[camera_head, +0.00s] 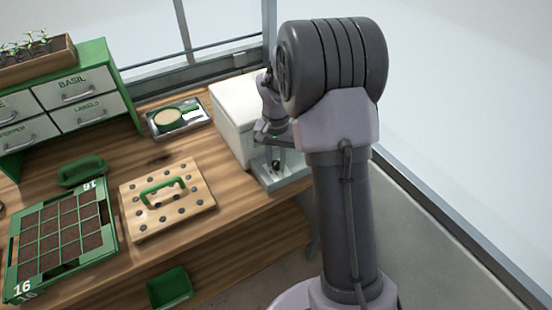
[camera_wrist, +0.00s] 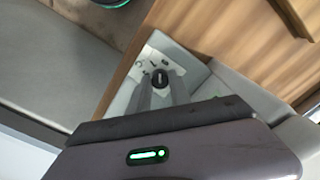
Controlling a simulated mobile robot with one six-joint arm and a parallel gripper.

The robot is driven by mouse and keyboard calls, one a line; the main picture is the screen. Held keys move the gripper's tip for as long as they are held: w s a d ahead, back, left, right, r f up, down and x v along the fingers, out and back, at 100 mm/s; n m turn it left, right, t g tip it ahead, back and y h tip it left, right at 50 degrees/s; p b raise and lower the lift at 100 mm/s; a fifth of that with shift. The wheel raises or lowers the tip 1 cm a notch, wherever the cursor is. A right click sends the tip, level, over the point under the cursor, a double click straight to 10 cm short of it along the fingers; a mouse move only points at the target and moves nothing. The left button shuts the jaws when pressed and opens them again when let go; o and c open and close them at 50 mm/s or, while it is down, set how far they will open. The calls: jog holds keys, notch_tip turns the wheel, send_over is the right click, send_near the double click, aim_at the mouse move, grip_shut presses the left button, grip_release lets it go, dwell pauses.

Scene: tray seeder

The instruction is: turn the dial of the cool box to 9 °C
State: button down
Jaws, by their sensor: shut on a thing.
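The cool box (camera_head: 236,108) is a white box at the right end of the wooden bench, with a grey-green front ledge (camera_head: 291,180) that carries the dial. The dial (camera_wrist: 160,78) is a small dark knob on a pale face with marks around it, in the upper middle of the wrist view. My gripper (camera_wrist: 162,82) has its two fingers closed on the dial from either side. In the head view, my gripper (camera_head: 273,160) is down at the box's front and my arm hides part of the box.
A wooden dibber board (camera_head: 135,222) with a green handle lies left of the box. A seed tray (camera_head: 112,243) stands further left. A metal tray (camera_head: 152,131) with a round sieve-like dish is behind. A window stands at the back.

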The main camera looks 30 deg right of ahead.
aim_at(276, 163)
jog(key=shift+m, duration=2.1)
jog(key=c, duration=1.2)
grip_release()
notch_tip(276, 163, up, 17)
jog(key=p, duration=0.6)
jog(key=shift+r, duration=0.2)
